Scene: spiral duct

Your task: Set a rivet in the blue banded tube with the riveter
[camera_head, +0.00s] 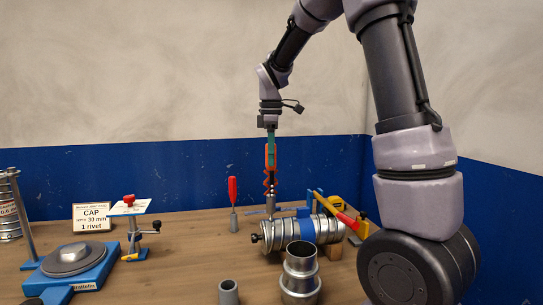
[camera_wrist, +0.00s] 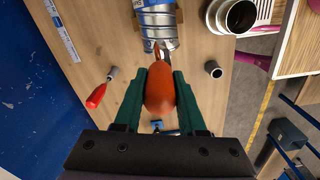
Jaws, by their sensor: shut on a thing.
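The blue banded tube (camera_head: 285,236) is a ribbed silver duct lying on its side on the bench, with a blue band (camera_head: 328,228) around it. In the wrist view the tube (camera_wrist: 158,20) is at the top. My gripper (camera_head: 270,150) is shut on an orange-handled tool (camera_wrist: 160,88), which looks like the riveter. The tool hangs nose down above the tube's left part, its lower end (camera_head: 271,203) grey. In the wrist view the nose is close to the tube; I cannot tell whether it touches. The fingers hide part of the handle.
A red-handled tool (camera_head: 232,190) stands left of the tube. A yellow and red tool (camera_head: 340,214) is behind it. A silver collar (camera_head: 300,272) and a small grey cylinder (camera_head: 228,292) are in front.

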